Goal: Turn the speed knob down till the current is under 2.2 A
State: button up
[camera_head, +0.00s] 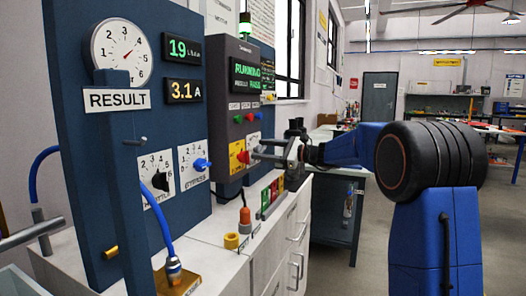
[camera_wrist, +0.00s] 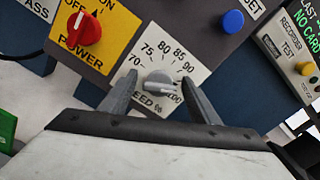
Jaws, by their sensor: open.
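The speed knob (camera_wrist: 158,84) is a grey round knob on a white plate marked SPEED %, with numbers from 70 to 100. Its light pointer line points right, toward the high end; the exact value is partly hidden by a finger. My gripper (camera_wrist: 160,76) is open, with one finger on each side of the knob. I cannot tell whether the fingers touch it. In the head view my gripper (camera_head: 262,152) is at the grey control box (camera_head: 236,85). The current display (camera_head: 184,91) reads 3.1 A.
The red power knob (camera_wrist: 84,29) on its yellow plate is left of the speed knob. A blue button (camera_wrist: 233,21) is at upper right. The flow display (camera_head: 182,48) reads 19. An orange-topped item (camera_head: 245,218) and a yellow ring (camera_head: 231,241) stand on the bench.

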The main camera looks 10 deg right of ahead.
jog(key=shift+a, duration=0.1)
jog(key=c, duration=1.1)
jog(key=shift+o, duration=0.2)
jog(key=shift+n, duration=0.3)
jog(key=shift+f+n, duration=0.1)
jog(key=shift+n, duration=2.5)
jog(key=o, duration=1.1)
jog(key=shift+c, duration=0.2)
